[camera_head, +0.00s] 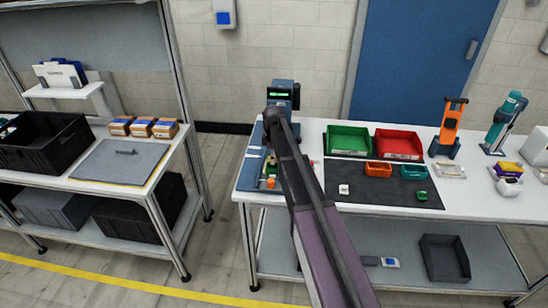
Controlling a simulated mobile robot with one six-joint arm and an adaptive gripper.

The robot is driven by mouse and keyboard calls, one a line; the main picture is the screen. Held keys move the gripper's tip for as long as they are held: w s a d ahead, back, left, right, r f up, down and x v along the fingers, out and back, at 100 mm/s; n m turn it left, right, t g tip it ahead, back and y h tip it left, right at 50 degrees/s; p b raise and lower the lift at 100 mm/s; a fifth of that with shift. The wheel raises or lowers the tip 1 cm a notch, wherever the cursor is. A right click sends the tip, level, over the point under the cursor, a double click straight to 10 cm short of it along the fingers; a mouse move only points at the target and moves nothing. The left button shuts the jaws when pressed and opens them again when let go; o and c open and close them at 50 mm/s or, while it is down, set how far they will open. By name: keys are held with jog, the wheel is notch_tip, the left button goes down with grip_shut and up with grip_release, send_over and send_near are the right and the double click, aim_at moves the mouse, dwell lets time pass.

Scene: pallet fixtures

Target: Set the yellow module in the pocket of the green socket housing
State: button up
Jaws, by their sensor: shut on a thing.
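My arm reaches from the bottom of the picture toward the blue fixture (250,174) at the left end of the white table. My gripper (269,160) is small and dark there, partly hidden by my arm. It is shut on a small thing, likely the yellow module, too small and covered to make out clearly. Small orange and green pieces (270,183) show on the fixture just below the gripper. I cannot tell which is the green socket housing, nor see its pocket. Another small green piece (421,196) lies on the dark mat.
Behind stand a green bin (348,140), a red bin (398,145) and a device with a green display (284,93). An orange stand (449,128) is at the right.

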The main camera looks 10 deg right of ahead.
jog(key=shift+f+b, duration=1.1)
jog(key=shift+f, duration=0.3)
jog(key=shift+s+f+b, duration=0.15)
jog(key=shift+s+b, duration=0.1)
jog(key=shift+b, duration=0.15)
grip_shut()
jog(key=shift+f, duration=0.15)
jog(key=shift+o, duration=0.4)
grip_release()
jog(key=shift+w+f, duration=0.15)
jog(key=shift+w+d, duration=0.15)
jog(key=shift+w, duration=0.3)
jog(key=shift+f+b, duration=0.2)
jog(key=shift+b, duration=0.15)
jog(key=o, duration=0.9)
jog(key=shift+o, duration=1)
jog(key=shift+w+f, duration=0.1)
jog(key=shift+w, duration=0.05)
